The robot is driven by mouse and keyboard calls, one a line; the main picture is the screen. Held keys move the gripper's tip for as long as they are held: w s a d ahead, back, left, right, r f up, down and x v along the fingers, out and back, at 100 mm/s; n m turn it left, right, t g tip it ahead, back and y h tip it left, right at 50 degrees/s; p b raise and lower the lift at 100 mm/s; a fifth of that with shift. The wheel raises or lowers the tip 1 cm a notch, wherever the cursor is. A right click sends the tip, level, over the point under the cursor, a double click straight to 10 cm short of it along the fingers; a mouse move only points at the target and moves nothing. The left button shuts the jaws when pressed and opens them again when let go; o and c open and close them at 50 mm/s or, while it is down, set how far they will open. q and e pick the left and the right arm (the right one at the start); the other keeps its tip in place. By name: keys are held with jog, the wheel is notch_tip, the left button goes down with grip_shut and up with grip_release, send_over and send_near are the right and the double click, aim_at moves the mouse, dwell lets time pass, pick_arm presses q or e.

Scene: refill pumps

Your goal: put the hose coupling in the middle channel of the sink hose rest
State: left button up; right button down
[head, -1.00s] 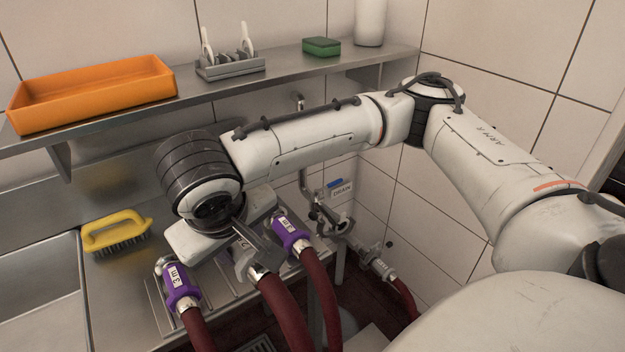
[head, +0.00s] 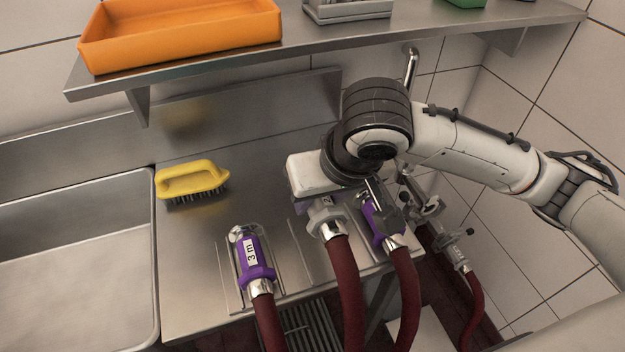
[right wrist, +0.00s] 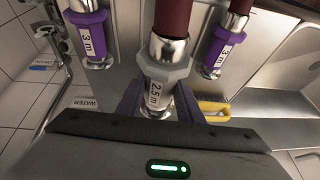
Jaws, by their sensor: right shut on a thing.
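The grey hose coupling (head: 325,220), on a dark red hose, is between the fingers of my right gripper (head: 338,194), which is shut on it. In the right wrist view the coupling (right wrist: 158,82) shows a "2.5 m" label. The sink hose rest (head: 293,262) is a set of raised ribs on the steel drainboard. A purple "3 m" coupling (head: 252,256) lies in its left channel. I cannot tell whether the grey coupling touches the rest. My left gripper is not in view.
A yellow brush (head: 192,180) lies on the drainboard left of my gripper. The sink basin (head: 75,260) is at the left. A shelf (head: 330,50) with an orange tray (head: 180,35) overhangs the back. Another hose coupling (head: 458,258) is below at the right.

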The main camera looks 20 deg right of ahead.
aim_at(318, 244)
jog(key=shift+s+f+b, duration=0.2)
jog(key=shift+f+b, duration=0.3)
jog(key=shift+f, duration=0.05)
jog(key=shift+f+b, duration=0.55)
jog(key=shift+f, duration=0.15)
notch_tip(318, 244, down, 3)
jog(key=b, duration=0.3)
jog(key=shift+f+b, duration=0.1)
jog(key=shift+b, duration=0.25)
jog(key=shift+w+f, duration=0.1)
jog(key=shift+f, duration=1.6)
jog(key=shift+f+b, duration=0.15)
jog(key=shift+b, duration=0.15)
jog(key=c, duration=1.2)
grip_release()
jog(key=shift+f, duration=0.1)
jog(key=shift+o, duration=0.2)
